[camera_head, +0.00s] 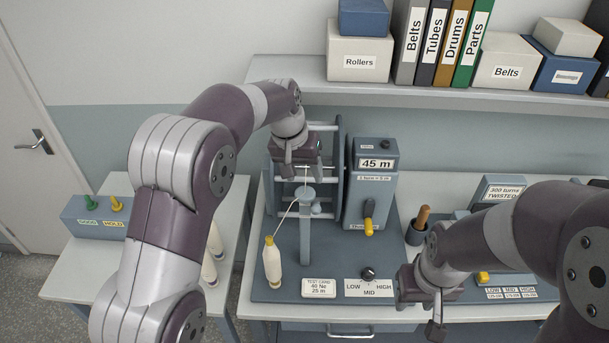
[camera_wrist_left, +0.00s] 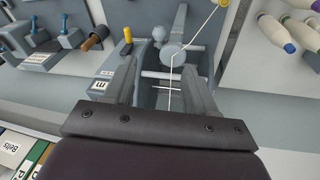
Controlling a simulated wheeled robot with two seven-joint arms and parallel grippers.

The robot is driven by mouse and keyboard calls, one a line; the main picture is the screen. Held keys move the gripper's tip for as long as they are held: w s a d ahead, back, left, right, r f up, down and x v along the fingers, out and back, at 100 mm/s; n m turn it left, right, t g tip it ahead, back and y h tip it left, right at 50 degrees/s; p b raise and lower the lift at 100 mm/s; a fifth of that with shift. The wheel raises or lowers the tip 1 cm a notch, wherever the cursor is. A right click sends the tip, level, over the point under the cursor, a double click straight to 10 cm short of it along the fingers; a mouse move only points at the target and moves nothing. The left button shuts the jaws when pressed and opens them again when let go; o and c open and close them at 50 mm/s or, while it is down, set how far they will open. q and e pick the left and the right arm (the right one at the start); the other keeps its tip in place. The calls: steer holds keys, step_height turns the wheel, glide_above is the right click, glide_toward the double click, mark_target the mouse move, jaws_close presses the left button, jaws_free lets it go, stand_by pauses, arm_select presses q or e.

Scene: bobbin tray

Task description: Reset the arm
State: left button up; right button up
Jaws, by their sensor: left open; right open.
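My left gripper (camera_head: 303,168) is open in front of the upper part of the yarn reel (camera_head: 338,150), above the guide post (camera_head: 304,235). In the left wrist view its two fingers (camera_wrist_left: 160,92) stand apart, with a white yarn visible between them. The yarn runs from the cream bobbin (camera_head: 272,262) up past the guide post toward the reel. I cannot tell whether a finger touches the yarn or a reel bar. My right gripper (camera_head: 420,316) is open and points down near the front edge of the bench, right of the speed knob (camera_head: 368,274).
The reel's counter box (camera_head: 374,180) reads 45 m and has a yellow-handled crank. A shelf (camera_head: 420,97) with boxes and binders hangs above. Left is a side table with a GOOD/HOLD box (camera_head: 95,217); bobbins there are partly behind my left arm. A twist tester (camera_head: 500,190) stands right.

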arm_select(q)
steer(key=s+a+f+n+y+b, duration=0.1)
steer(key=s+a+f+b, duration=0.6)
steer(key=s+f+b, duration=0.3)
steer(key=s+a+f+n+y+b, duration=0.1)
steer(key=s+a+f+b, duration=0.7)
steer(key=s+f, duration=0.8)
steer(key=f+b, duration=0.1)
steer(key=b, duration=0.1)
steer(key=shift+a+b, duration=0.2)
steer(key=shift+b, duration=0.15)
arm_select(e)
step_height(320, 180, down, 21)
steer(key=shift+s+r, duration=0.15)
steer(key=shift+r, duration=0.05)
arm_select(q)
steer(key=shift+s, duration=0.15)
arm_select(e)
steer(key=shift+s, duration=0.15)
